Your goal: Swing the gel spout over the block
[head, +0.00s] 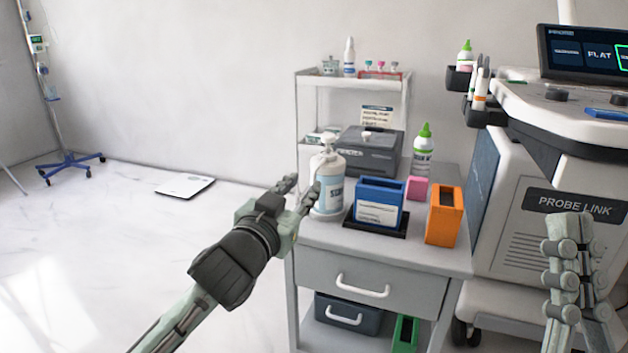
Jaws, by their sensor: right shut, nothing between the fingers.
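A clear pump bottle with a white spout head (328,143) and a pale blue label (330,192) stands upright on the grey cabinet top (313,229). The exact direction of its spout is too small to tell. A small pink block (417,188) lies to its right, behind an orange holder. My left gripper (301,190) is at the bottle's left side with its fingers apart and nothing between them. One finger overlaps the bottle's left edge in the picture; I cannot tell if it touches. My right gripper (570,222) is shut and empty at the lower right, before the machine.
A blue holder (380,203) on a black tray and an orange holder (444,217) stand right of the bottle. A green-capped bottle (424,150) and a grey box (371,153) are behind. The ultrasound machine (520,215) fills the right. Floor at left is mostly clear.

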